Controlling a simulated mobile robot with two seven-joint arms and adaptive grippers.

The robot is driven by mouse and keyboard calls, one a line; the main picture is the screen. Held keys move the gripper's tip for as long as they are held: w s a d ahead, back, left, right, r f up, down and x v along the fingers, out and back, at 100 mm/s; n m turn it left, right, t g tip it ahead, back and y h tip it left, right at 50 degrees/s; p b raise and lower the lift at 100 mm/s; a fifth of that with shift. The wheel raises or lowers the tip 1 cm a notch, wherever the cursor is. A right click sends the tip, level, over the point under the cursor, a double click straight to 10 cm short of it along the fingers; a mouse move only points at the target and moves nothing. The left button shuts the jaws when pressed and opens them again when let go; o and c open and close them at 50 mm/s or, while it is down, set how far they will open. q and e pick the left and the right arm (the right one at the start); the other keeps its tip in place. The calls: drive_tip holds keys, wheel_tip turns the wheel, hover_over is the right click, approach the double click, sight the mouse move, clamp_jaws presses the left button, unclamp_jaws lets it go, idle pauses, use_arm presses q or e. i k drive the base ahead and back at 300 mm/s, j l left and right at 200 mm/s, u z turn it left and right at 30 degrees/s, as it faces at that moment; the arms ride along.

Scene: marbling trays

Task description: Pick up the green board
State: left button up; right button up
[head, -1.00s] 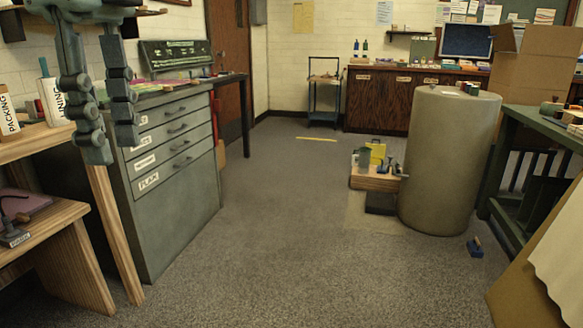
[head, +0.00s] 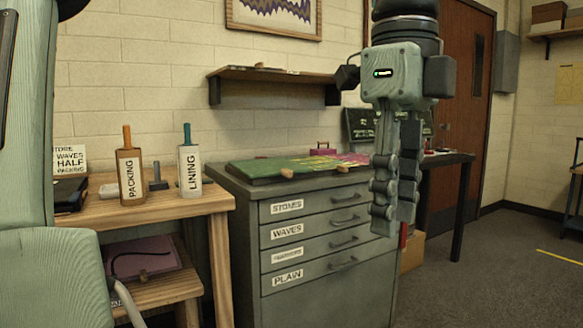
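A flat green board (head: 268,168) lies on top of the grey drawer cabinet (head: 325,290), with pale wooden pieces at its front edge and a pink and yellow patterned area beside it. A dark green board with writing (head: 361,124) stands behind, partly hidden by my gripper; I cannot tell which board is meant. My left gripper (head: 395,218) hangs fingers down in front of the cabinet's right part. Its fingers look apart and empty, seen nearly side-on, and it appears clear of both boards. My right gripper is not in view.
A wall shelf (head: 272,75) hangs above the cabinet. A dark table (head: 455,160) stands right of it. Floor at right is open.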

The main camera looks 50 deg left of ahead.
sight(259, 169)
drive_tip(key=i+j+u, duration=0.1)
drive_tip(key=i+u, duration=0.35)
drive_tip(key=i, duration=0.3)
drive_tip(key=i+l+u, duration=0.2)
drive_tip(key=i+u, duration=0.3)
drive_tip(key=i, duration=0.2)
drive_tip(key=i+u, duration=0.45)
drive_tip(key=i+l+u, duration=0.1)
drive_tip(key=i+u, duration=0.35)
drive_tip(key=i+l+u, duration=0.3)
drive_tip(key=i+u, duration=0.2)
drive_tip(key=i+l, duration=0.05)
